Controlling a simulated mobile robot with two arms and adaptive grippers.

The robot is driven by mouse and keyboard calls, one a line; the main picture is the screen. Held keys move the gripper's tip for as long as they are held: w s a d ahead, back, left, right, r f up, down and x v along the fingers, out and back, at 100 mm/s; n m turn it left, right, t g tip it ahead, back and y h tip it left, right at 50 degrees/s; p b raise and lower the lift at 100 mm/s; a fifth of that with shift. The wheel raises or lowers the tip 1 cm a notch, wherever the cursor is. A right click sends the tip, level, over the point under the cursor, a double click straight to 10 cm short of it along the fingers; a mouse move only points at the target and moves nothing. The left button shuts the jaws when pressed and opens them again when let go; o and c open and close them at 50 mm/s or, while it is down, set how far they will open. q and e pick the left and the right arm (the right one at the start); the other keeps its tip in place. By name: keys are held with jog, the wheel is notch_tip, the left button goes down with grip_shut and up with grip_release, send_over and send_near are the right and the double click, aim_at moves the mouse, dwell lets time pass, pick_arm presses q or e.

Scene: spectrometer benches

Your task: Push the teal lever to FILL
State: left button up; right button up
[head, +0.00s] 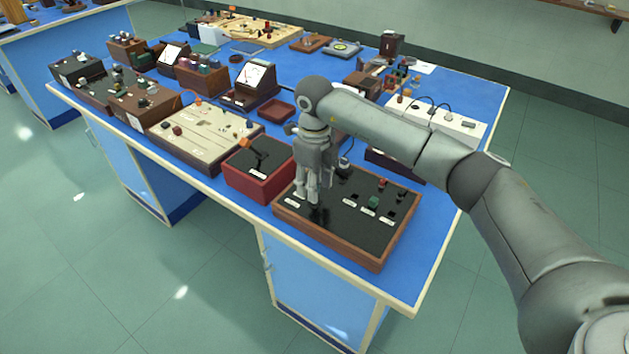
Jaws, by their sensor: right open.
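A wood-framed black panel (345,238) with white labels lies at the near right corner of the blue bench. A small green-teal piece (373,202) stands on its right part, among small switches. It is too small to tell if this is the teal lever or which label it points to. My right gripper (309,198) points down over the left part of the panel, open, its fingers close to the surface. It hides part of the panel, and I cannot tell whether it touches anything. My left gripper is not in view.
A red box (262,180) with a black top and an orange-tipped lever (246,143) stands just left of the panel. A cream board (205,135) and a small red tray (276,110) are farther back. The blue bench (425,270) is bare right of the panel.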

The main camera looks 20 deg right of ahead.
grip_shut()
jog(key=shift+d, duration=0.1)
jog(key=shift+w+d+f+g+y+b, duration=0.1)
jog(key=shift+w+d+g+y+b, duration=0.3)
jog(key=shift+y+b, duration=0.2)
jog(key=shift+w+d+f+g+y+b, duration=0.1)
jog(key=shift+w+d+g+y+b, duration=0.2)
jog(key=shift+g+y+b, duration=0.25)
jog(key=shift+w+d+f+g+y+b, duration=0.1)
jog(key=shift+w+d+g+y+b, duration=0.2)
jog(key=shift+y+b, duration=0.35)
jog(key=shift+w+d+f+g+y+b, duration=0.1)
jog(key=shift+d+g+y+b, duration=0.25)
jog(key=shift+b, duration=0.5)
grip_release()
